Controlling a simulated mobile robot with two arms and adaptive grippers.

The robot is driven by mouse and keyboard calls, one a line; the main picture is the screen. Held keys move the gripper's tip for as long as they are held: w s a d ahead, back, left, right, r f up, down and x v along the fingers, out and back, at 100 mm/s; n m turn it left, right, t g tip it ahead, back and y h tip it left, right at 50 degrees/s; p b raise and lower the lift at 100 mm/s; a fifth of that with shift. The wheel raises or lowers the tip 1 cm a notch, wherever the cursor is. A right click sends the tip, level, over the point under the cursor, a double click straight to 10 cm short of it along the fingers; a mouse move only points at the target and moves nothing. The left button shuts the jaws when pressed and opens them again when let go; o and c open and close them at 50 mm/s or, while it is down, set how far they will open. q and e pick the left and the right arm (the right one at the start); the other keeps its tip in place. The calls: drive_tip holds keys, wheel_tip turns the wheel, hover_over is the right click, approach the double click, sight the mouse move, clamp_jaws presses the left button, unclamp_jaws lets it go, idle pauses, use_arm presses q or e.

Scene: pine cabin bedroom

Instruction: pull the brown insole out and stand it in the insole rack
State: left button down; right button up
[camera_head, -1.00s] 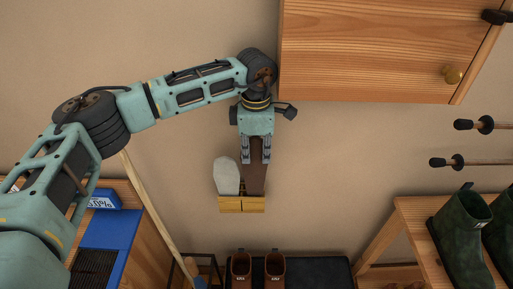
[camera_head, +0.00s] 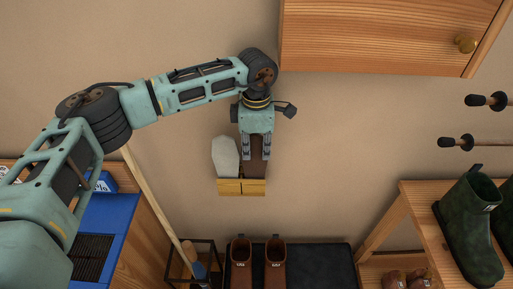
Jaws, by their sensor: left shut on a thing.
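My left gripper (camera_head: 257,151) points down and is shut on the upper part of the brown insole (camera_head: 255,170). The insole is upright, with its lower end at the yellow wooden insole rack (camera_head: 241,187) on the wall. Its bottom edge is hidden by the rack's front, so how deep it sits cannot be seen. A pale grey insole (camera_head: 225,157) stands in the rack just left of it. My right gripper is not in view.
Brown boots (camera_head: 241,264) stand on a dark mat below the rack. A wooden cabinet (camera_head: 375,40) hangs at upper right. Green boots (camera_head: 467,225) stand on a wooden bench (camera_head: 420,192) at right. A blue tray (camera_head: 108,225) lies at left.

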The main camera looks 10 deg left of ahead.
use_arm(q)
drive_tip(key=c, duration=1.8)
unclamp_jaws()
drive_tip(key=shift+r, duration=3.7)
